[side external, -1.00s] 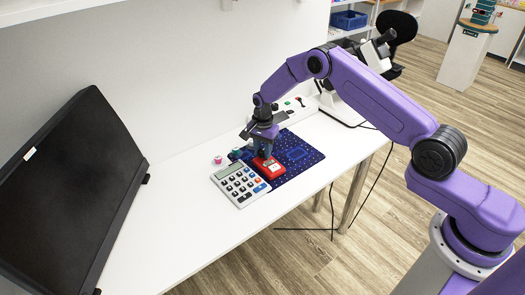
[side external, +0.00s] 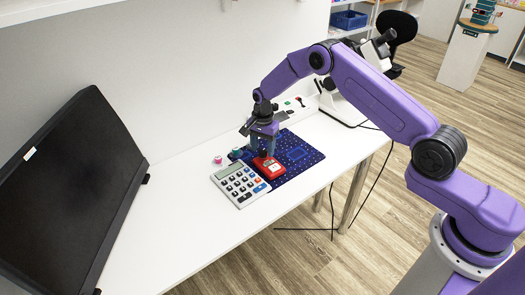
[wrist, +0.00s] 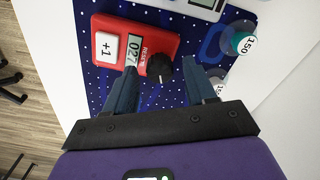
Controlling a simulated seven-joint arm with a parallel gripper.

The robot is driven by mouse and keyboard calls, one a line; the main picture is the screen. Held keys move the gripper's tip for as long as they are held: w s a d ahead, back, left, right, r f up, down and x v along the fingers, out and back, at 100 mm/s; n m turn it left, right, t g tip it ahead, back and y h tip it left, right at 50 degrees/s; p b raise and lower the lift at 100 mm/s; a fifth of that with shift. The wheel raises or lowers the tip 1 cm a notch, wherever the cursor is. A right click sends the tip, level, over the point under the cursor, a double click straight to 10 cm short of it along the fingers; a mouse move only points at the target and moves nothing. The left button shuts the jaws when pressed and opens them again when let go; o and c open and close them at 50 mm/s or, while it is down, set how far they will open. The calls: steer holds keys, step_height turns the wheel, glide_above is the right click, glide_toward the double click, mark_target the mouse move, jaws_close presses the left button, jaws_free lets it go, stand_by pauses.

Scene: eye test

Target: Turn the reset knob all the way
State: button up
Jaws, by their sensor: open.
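A red counter (wrist: 135,45) lies on a dark blue dotted mat (wrist: 98,82). My gripper (wrist: 160,70) is open, with one finger on each side of the knob and a gap on both sides. I cannot tell the fingertips' height against the knob. In the side view my gripper (side external: 262,153) is at the far end of the counter (side external: 268,168) and hides the knob.
A calculator (side external: 240,184) lies beside the counter. A microscope (side external: 350,95) stands behind, and a dark monitor (side external: 65,195) at the left. The white table's front is clear.

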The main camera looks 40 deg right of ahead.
mark_target(263, 150)
steer(key=shift+r, duration=2.3)
steer(key=shift+r+n, duration=0.6)
steer(key=shift+r, duration=0.05)
steer(key=shift+f, duration=3.65)
steer(key=c, duration=0.9)
